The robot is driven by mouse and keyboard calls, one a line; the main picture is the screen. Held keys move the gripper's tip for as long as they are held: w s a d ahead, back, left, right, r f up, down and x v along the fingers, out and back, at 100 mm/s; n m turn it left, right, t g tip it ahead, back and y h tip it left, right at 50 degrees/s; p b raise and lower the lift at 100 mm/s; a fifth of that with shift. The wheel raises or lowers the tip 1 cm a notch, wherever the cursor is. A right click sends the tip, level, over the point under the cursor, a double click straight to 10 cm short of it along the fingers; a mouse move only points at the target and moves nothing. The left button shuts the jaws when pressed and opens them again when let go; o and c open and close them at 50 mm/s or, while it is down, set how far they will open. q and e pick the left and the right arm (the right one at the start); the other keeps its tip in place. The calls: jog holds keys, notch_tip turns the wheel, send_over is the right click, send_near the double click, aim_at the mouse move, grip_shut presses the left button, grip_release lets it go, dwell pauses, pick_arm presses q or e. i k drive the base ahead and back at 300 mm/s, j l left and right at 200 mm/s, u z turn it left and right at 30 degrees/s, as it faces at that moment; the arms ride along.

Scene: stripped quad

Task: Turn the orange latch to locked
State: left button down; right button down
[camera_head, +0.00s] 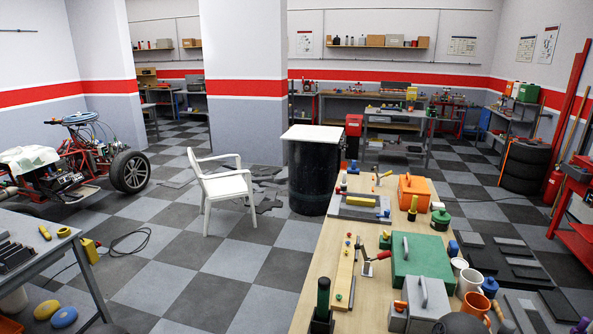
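I cannot clearly make out the orange latch or whether it is locked. Small orange candidates show on the wooden workbench (315,262): a short orange piece (400,305) beside the grey lidded box with a handle (428,301), near the front. A wooden strip with small coloured knobs (345,272) lies along the bench's left side. Neither of my grippers is in view.
A green box (423,258), mugs (468,282) and several tools crowd the bench's right side. A white chair (219,187) and a black drum (313,175) stand beyond. A stripped quad (75,160) is at left. Checkered floor left of the bench is mostly open.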

aim_at(399, 305)
jog(key=l+z, duration=0.1)
jog(key=z, duration=0.95)
